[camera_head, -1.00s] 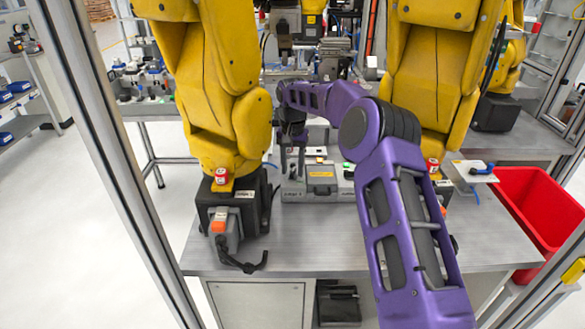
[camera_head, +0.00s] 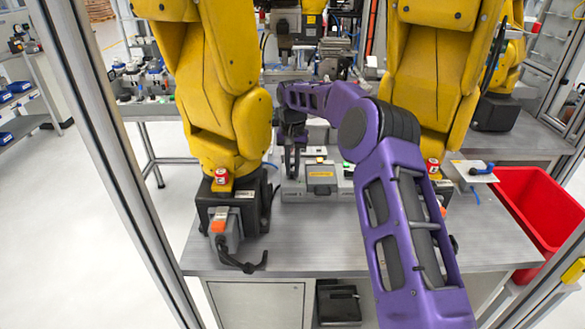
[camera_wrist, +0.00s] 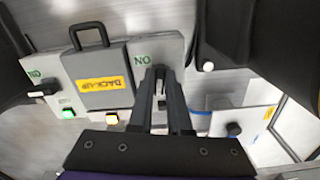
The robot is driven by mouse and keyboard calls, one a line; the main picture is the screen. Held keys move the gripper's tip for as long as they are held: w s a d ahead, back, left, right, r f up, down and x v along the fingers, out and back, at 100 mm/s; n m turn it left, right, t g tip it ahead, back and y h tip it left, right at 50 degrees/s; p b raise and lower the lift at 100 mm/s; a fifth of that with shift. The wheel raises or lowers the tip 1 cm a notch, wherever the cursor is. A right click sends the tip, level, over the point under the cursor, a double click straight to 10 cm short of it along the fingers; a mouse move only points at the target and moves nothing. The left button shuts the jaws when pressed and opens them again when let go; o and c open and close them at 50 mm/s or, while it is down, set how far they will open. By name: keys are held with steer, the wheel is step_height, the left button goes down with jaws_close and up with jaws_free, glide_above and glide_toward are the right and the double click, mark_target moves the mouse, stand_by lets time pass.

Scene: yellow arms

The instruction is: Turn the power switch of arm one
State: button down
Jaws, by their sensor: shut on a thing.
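A grey control box (camera_head: 318,190) stands on the table between the two yellow arms. My gripper (camera_head: 291,168) points down at its left end. In the wrist view, my gripper (camera_wrist: 161,78) has both black fingers close together around the small power switch (camera_wrist: 161,88), shut on it. The fingers hide most of the switch. Green lettering (camera_wrist: 142,60) shows beside it. The box's other switch, a black knob (camera_wrist: 40,92), is at left near a lit green lamp (camera_wrist: 68,113). A lamp with an orange rim (camera_wrist: 112,117) is nearer the gripped switch.
The left yellow arm (camera_head: 222,100) and right yellow arm (camera_head: 432,95) stand close on either side. A grey case with a yellow label (camera_wrist: 112,84) lies between the switches. A red bin (camera_head: 540,215) is at right. The front table (camera_head: 330,235) is clear.

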mark_target(293, 172)
steer(key=shift+n, duration=1.2)
steer(key=c, duration=0.9)
jaws_free()
steer(key=shift+o, duration=0.2)
step_height(293, 172, up, 17)
steer(key=shift+r, duration=0.2)
steer(key=shift+s+d, duration=0.1)
steer(key=shift+d, duration=0.05)
